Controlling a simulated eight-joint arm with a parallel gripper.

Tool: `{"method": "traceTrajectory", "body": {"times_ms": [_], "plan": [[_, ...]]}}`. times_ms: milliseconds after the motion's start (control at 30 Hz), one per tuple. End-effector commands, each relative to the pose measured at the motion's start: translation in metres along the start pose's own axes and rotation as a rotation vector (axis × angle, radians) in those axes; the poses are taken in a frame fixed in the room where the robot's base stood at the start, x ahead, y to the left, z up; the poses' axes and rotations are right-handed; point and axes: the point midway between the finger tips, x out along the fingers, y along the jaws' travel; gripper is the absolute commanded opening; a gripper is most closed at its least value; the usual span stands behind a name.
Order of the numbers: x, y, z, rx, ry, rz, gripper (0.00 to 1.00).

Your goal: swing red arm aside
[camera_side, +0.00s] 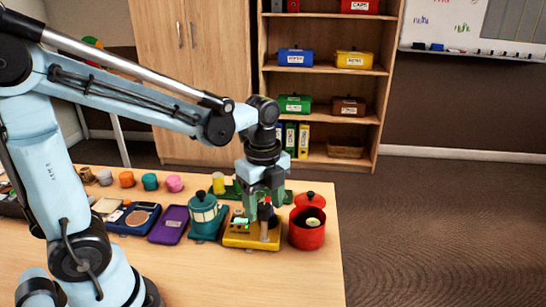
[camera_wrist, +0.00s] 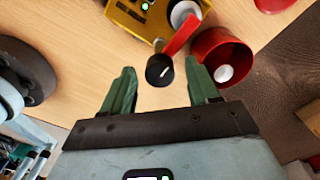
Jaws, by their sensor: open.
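The red arm (camera_wrist: 182,34) shows in the wrist view as a short red bar slanting from upper right down to a black knob (camera_wrist: 160,71) at its lower end. It joins the yellow box (camera_wrist: 130,14), which has a small green light and a pale round part beside the arm. My gripper (camera_wrist: 159,78) is open, its green fingers on either side of the black knob, with visible gaps. In the side view my gripper (camera_side: 263,212) is low over the yellow box (camera_side: 250,241), pointing down. The arm is mostly hidden there behind the fingers.
A red pot (camera_side: 306,239) with a pale round thing inside stands close right of the box. A red lid (camera_side: 310,199) is behind it. A teal pot (camera_side: 204,219) and a purple tray (camera_side: 170,225) are to the left. The table's right edge is near.

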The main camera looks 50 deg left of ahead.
Motion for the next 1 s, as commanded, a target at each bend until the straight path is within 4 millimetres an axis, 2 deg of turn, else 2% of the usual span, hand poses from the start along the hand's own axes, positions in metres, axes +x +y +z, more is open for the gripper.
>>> {"method": "traceTrajectory", "body": {"times_ms": [267, 633, 1000], "plan": [[0.0009, 0.0, 0.0, 0.0, 0.0, 0.0, 0.6], [0.0007, 0.0, 0.0, 0.0, 0.0, 0.0, 0.04], [0.0006, -0.0001, 0.0, -0.067, 0.0, 0.0, 0.04]]}}
